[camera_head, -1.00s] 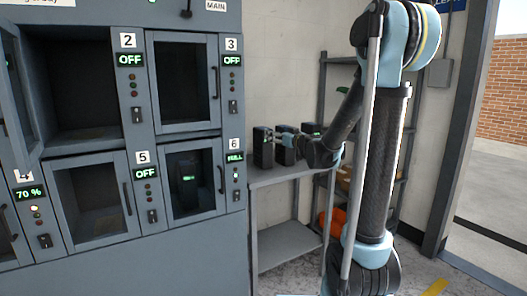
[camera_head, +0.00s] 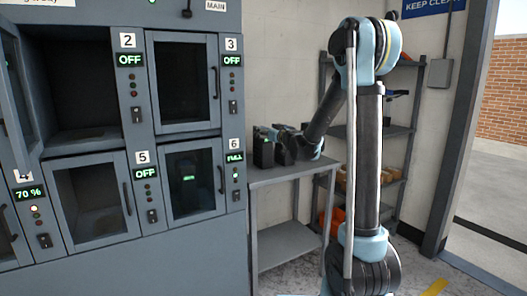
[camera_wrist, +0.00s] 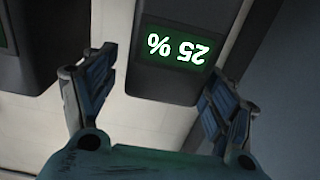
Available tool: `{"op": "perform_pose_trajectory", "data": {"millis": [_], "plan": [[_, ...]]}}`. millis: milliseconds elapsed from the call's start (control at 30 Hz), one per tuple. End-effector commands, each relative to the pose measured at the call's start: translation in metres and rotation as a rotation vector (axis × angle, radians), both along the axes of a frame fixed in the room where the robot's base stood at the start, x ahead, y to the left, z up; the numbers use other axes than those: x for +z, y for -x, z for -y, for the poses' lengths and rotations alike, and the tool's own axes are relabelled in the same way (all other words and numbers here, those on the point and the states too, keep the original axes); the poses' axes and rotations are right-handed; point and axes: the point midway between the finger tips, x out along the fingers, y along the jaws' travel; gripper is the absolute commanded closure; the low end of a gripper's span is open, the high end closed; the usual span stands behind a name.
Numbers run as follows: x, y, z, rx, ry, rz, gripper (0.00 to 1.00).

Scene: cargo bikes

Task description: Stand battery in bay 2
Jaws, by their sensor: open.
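Bay 2 (camera_head: 85,133) of the charging cabinet is at the upper left, empty, with its door (camera_head: 14,95) swung open to the left and its sign reading OFF. Dark batteries stand on a grey side table; one battery (camera_head: 263,148) shows at the table's left. My gripper (camera_head: 287,148) is among them, partly merged with the dark shapes. In the wrist view, my open gripper (camera_wrist: 158,100) has its fingers to either side of a battery (camera_wrist: 165,75) whose display reads 25 %, upside down. Contact cannot be told. A second battery (camera_wrist: 35,55) is beside the left finger.
The side table (camera_head: 285,174) stands right of the cabinet. Bay 3 (camera_head: 183,128), bay 5 and bay 6 have shut doors; bay 6 reads FULL and holds a battery. A shelf rack (camera_head: 398,130) stands behind my arm. Open floor lies at the right.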

Motion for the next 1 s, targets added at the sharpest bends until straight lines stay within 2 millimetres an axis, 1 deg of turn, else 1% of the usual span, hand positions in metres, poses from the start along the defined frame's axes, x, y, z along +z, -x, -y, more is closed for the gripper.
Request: {"op": "perform_pose_trajectory", "data": {"millis": [100,200,433,467,500,667,700,767,800,1000], "plan": [[-0.001,-0.014,-0.010,0.001,0.000,0.000,0.22],[-0.001,-0.021,-0.014,0.000,0.000,0.000,0.22],[-0.001,-0.023,-0.015,-0.001,0.000,0.000,0.22],[-0.001,-0.023,-0.016,-0.001,0.000,0.000,0.27],[-0.001,-0.023,-0.016,-0.001,0.000,0.000,0.36],[-0.001,-0.022,-0.015,0.000,0.000,0.000,0.72],[-0.001,-0.022,-0.015,0.000,0.000,0.000,0.81],[-0.001,-0.022,-0.015,-0.001,0.000,0.000,0.95],[-0.001,-0.023,-0.015,-0.001,0.000,0.000,1.00],[0.000,-0.022,-0.015,-0.001,-0.001,-0.001,1.00]]}}
